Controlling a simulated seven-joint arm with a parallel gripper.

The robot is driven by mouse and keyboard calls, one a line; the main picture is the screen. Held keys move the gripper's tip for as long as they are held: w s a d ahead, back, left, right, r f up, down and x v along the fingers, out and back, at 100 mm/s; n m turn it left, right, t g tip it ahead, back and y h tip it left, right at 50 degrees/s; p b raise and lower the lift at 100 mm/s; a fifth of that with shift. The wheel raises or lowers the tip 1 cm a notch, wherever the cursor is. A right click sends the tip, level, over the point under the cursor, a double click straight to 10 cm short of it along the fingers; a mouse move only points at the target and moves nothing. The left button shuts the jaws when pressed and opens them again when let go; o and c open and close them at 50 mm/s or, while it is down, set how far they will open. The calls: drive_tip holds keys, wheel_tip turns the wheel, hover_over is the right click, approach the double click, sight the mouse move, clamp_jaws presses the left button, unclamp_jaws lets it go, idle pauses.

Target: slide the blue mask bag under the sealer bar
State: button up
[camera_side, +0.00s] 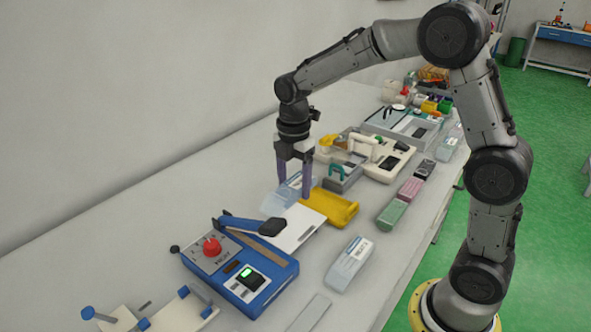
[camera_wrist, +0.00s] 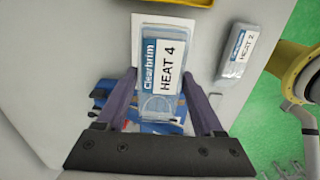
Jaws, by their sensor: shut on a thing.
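The blue mask bag (camera_wrist: 153,50), a clear pouch with a blue strip and a label reading "Clearbrim HEAT 4", sits between the fingers of my gripper (camera_wrist: 160,88). In the side view my gripper (camera_side: 294,194) is shut on the bag (camera_side: 273,203), with the fingers pointing down behind the white plate (camera_side: 300,236). The blue sealer (camera_side: 232,285) stands in front of the plate, with a red knob and a lit green display. Its sealer bar (camera_side: 245,226) has a black handle and looks raised. In the wrist view the sealer is partly hidden behind the bag and fingers.
A bag labelled "HEAT 2" (camera_wrist: 236,52) lies to the right, also seen in the side view (camera_side: 350,262). Green (camera_side: 392,214) and pink (camera_side: 411,189) packs line the table's right edge. Machines stand farther back.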

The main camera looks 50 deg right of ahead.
drive_tip(key=shift+f, duration=3.75)
drive_tip(key=shift+a+f, duration=0.2)
drive_tip(key=shift+a, duration=0.7)
drive_tip(key=shift+a+f, duration=0.15)
drive_tip(key=shift+a, duration=0.75)
drive_tip(key=shift+f, duration=0.2)
drive_tip(key=o, duration=1.3)
drive_tip(key=shift+o, duration=0.2)
drive_tip(key=shift+r, duration=0.2)
drive_tip(key=shift+r, duration=0.8)
drive_tip(key=shift+r, duration=0.1)
